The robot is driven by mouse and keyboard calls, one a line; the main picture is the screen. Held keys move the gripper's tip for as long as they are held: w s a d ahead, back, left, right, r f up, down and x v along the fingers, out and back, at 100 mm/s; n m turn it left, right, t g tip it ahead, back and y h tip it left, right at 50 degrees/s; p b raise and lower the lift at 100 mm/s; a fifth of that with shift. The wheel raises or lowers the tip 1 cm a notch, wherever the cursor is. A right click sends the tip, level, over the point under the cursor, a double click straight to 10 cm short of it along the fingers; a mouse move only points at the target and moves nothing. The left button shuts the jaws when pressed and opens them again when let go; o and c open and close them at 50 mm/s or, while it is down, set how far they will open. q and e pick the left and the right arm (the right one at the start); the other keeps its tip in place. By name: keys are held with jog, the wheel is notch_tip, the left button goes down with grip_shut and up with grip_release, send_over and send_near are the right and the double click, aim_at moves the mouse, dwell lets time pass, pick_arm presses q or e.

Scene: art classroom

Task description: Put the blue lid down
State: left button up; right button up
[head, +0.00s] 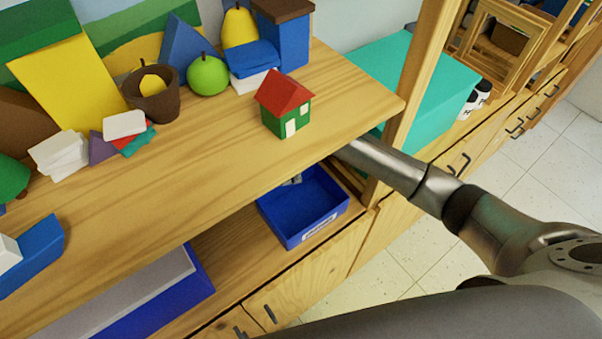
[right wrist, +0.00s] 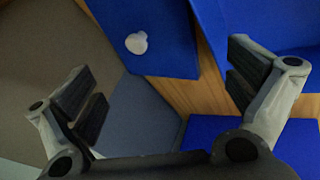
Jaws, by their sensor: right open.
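A flat blue piece, which looks like the blue lid (right wrist: 172,45), shows at the top middle of the right wrist view, with a small pale heart-shaped knob or mark (right wrist: 137,43) on it. My right gripper (right wrist: 165,88) is open, its two fingers wide apart. The lid lies beyond the fingers, between them in the picture; I see no finger touching it. In the head view my right arm reaches under the upper shelf, and the gripper itself is hidden there. I cannot make out the lid for certain in the head view. My left gripper is out of view.
The upper wooden shelf (head: 215,160) holds a small house (head: 286,103), fruit, a brown pot (head: 153,95) and blocks. On the lower shelf are an open blue bin (head: 304,207) and a blue box with a greyish top (head: 150,290). A wooden post (head: 424,70) stands beside my arm.

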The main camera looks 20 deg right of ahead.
jog(key=s+d+b, duration=0.1)
jog(key=s+d, duration=0.3)
jog(key=s, duration=0.2)
jog(key=shift+s, duration=0.15)
jog(key=shift+d, duration=0.1)
dwell(0.4)
